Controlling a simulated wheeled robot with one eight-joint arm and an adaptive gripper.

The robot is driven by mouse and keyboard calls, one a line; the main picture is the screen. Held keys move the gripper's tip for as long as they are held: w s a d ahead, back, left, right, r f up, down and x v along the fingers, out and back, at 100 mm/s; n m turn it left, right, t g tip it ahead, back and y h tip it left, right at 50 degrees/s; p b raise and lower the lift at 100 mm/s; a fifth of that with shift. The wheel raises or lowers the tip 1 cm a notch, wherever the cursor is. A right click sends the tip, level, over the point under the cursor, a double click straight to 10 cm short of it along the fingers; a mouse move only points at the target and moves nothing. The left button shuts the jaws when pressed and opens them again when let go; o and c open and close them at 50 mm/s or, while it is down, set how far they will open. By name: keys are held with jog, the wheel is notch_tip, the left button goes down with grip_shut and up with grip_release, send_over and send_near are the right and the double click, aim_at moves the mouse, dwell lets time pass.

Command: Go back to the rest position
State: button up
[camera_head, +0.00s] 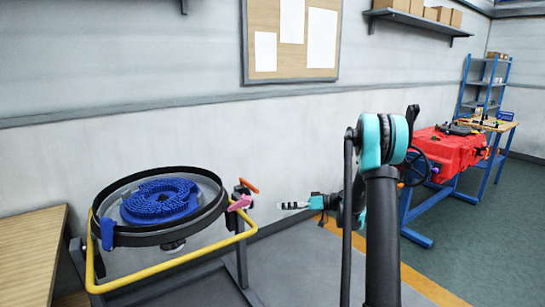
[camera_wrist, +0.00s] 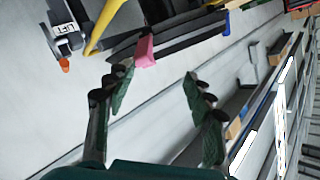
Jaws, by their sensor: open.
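My gripper (camera_head: 296,205) is stretched out to the left from my arm in the head view, in front of the pale wall. It is beside the round tank (camera_head: 160,238) and a little to the right of it, apart from its pink clamp (camera_head: 240,203). In the wrist view my gripper (camera_wrist: 160,85) has its two dark fingers spread wide with nothing between them. The pink clamp (camera_wrist: 145,50) shows beyond the left finger, with the yellow rail (camera_wrist: 106,25) near it.
The tank has a blue brush disc (camera_head: 160,201) and a yellow rail (camera_head: 170,265) around its stand. A wooden table (camera_head: 30,245) is at the left. A red machine (camera_head: 450,153) on a blue stand is at the right. Open floor (camera_head: 480,235) lies at the front right.

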jog(key=s+d+m+h, duration=0.3)
jog(key=s+m+h, duration=0.35)
jog(key=s, duration=1.25)
jog(key=s+d+f+m+h, duration=0.1)
jog(key=s+d+h, duration=0.3)
jog(key=s, duration=0.4)
jog(key=s+d+f+m+t+h, duration=0.1)
jog(key=s+d+f+h, duration=0.3)
jog(key=s, duration=0.5)
jog(key=shift+d+f, duration=0.15)
jog(key=shift+d, duration=1.1)
jog(key=shift+h, duration=0.25)
jog(key=shift+c, duration=0.3)
